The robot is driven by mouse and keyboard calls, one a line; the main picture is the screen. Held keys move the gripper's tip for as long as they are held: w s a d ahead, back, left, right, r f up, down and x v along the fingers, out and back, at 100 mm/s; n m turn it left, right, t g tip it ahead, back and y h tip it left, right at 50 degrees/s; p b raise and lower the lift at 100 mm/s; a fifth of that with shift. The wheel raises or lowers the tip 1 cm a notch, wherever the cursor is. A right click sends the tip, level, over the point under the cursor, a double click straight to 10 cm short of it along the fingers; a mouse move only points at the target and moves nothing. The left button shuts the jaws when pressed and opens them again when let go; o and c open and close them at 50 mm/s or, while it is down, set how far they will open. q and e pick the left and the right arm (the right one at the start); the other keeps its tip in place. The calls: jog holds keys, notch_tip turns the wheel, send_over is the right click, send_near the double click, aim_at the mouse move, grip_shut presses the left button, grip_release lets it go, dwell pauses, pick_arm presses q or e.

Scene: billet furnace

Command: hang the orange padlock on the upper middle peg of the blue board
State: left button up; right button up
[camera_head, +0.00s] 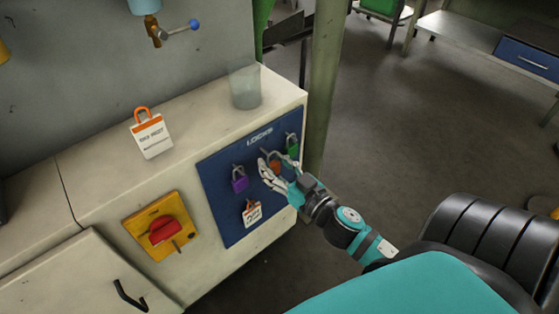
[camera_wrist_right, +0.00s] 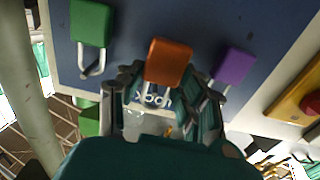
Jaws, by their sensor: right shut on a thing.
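The blue board (camera_head: 225,205) is on the front of the pale cabinet and bears the word LOCKS. The orange padlock (camera_head: 275,166) is at the upper middle of the board, between the purple padlock (camera_head: 239,180) and the green padlock (camera_head: 292,147). My right gripper (camera_head: 276,175) is shut on the orange padlock, close in front of the board. In the right wrist view the orange padlock (camera_wrist_right: 168,60) shows between the fingers (camera_wrist_right: 160,92). I cannot tell whether its shackle is around the upper middle peg, as the fingers partly cover that spot. My left gripper is out of view.
A white tag with an orange hasp (camera_head: 151,134) and a clear cup (camera_head: 245,87) stand on the cabinet top. A smaller tag (camera_head: 252,212) hangs low on the board. A red switch (camera_head: 163,231) on a yellow plate is to the left. A green post (camera_head: 324,90) stands beside the cabinet.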

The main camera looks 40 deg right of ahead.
jog(key=shift+w+a, duration=0.1)
jog(key=shift+w, duration=0.45)
jog(key=shift+w+f, duration=0.15)
jog(key=shift+w, duration=0.1)
jog(key=shift+w+f, duration=0.1)
jog(key=shift+w, duration=0.1)
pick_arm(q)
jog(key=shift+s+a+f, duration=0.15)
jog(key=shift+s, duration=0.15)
pick_arm(e)
jog(key=shift+w+f, duration=0.15)
jog(key=o, duration=1.2)
jog(key=shift+o, duration=0.2)
